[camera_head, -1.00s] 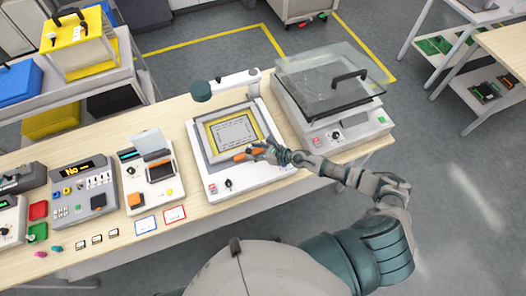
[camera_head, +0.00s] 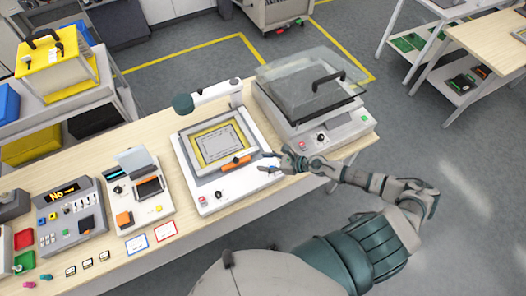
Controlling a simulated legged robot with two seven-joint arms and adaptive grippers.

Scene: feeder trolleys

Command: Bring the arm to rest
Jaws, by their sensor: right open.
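My right gripper (camera_head: 270,162) is open and empty at the right front edge of a white frame device (camera_head: 208,196) on the table. My right arm (camera_head: 375,183) reaches in from the lower right. The device has a yellow-bordered plate (camera_head: 220,147) and an orange handle (camera_head: 236,162) on its front bar. The gripper is just to the right of the orange handle, apart from it. My left gripper is out of view.
A machine with a clear, raised lid (camera_head: 312,82) stands right of the device, close behind the gripper. Several instruments, such as a grey panel (camera_head: 72,217), line the wooden table (camera_head: 200,240) to the left. Grey floor (camera_head: 440,150) lies open to the right.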

